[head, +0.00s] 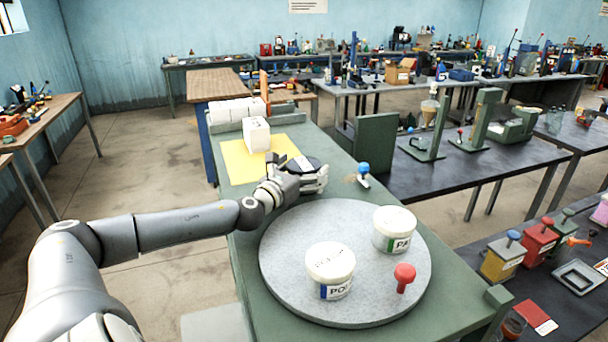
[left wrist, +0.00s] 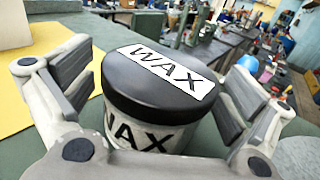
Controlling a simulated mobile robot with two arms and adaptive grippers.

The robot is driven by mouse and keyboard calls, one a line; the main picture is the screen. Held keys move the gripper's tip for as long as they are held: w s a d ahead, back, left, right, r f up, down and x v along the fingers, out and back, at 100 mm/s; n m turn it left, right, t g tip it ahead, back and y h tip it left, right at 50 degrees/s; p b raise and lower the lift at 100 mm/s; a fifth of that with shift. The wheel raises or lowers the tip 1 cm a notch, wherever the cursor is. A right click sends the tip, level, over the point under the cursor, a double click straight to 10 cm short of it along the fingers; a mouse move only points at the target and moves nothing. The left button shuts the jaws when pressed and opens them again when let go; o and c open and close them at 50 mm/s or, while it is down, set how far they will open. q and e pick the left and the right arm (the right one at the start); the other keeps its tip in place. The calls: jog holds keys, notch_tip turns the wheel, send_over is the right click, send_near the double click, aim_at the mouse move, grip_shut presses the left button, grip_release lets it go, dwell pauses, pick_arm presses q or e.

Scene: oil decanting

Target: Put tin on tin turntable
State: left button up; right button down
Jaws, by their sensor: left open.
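A wax tin (head: 305,163) with a black lid and a white label reading WAX stands on the green bench, beyond the turntable. In the left wrist view the wax tin (left wrist: 150,85) is upright between the two fingers. My left gripper (head: 308,180) is open around it, with gaps visible between pads and tin. The grey round turntable (head: 285,250) carries two white tins, one at the front (head: 330,270) and one at the back right (head: 394,230). A red knob (head: 404,278) stands at its right edge. My right gripper is not in view.
A yellow mat (head: 235,160) with a white block (head: 256,135) lies behind the wax tin. A dark table (head: 465,165) stands to the right.

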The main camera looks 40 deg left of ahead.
pick_arm(q)
jog(key=shift+r, duration=0.1)
jog(key=c, duration=1.5)
jog(key=shift+r, duration=0.15)
